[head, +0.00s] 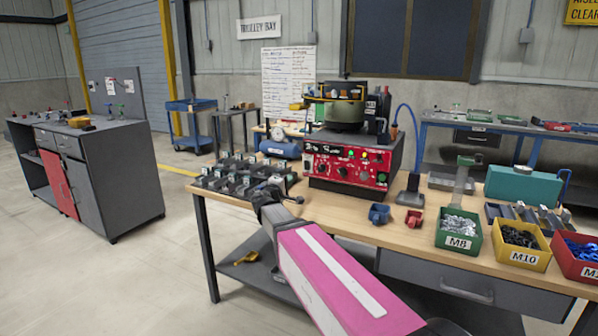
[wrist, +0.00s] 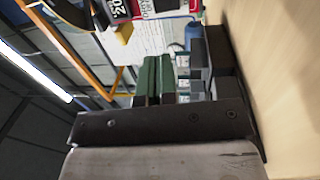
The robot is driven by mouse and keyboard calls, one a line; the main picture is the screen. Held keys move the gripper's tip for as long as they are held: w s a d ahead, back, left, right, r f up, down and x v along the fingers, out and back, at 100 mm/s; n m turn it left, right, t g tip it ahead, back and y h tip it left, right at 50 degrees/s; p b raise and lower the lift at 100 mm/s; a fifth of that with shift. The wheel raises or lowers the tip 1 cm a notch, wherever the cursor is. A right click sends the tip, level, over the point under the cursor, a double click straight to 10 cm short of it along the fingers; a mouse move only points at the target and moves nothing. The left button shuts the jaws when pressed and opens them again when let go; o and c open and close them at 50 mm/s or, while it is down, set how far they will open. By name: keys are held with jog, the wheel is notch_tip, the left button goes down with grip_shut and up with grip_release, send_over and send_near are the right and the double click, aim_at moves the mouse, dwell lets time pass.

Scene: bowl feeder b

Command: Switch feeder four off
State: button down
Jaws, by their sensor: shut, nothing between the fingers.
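The bowl feeder (head: 343,110) stands on the wooden bench, with a dark bowl on a box. Its red control panel (head: 345,165) faces me and carries several knobs, buttons and lamps, some of them green. The panel's small markings are too small to read, and I cannot tell which control belongs to feeder four. My gripper (head: 275,192) is shut and empty, over the bench's left front, left of the panel and apart from it. In the wrist view, a dark bar of my gripper (wrist: 165,125) fills the lower middle, and its fingertips cannot be made out.
A group of dark labelled blocks (head: 240,175) lies just left of my gripper. Green, yellow and red part bins (head: 458,241) line the front right. A blue tank (head: 280,148) is behind the blocks.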

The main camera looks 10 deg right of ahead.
aim_at(306, 163)
jog(key=x, duration=1.3)
jog(key=shift+w+d+r, duration=0.1)
jog(key=shift+w+d, duration=0.1)
jog(key=shift+w, duration=0.1)
jog(key=shift+w+d, duration=0.1)
jog(key=shift+w, duration=0.05)
jog(key=r+v, duration=0.3)
jog(key=v, duration=1)
jog(key=shift+s+a+r, duration=0.15)
jog(key=shift+s+a, duration=0.2)
jog(key=shift+s, duration=0.15)
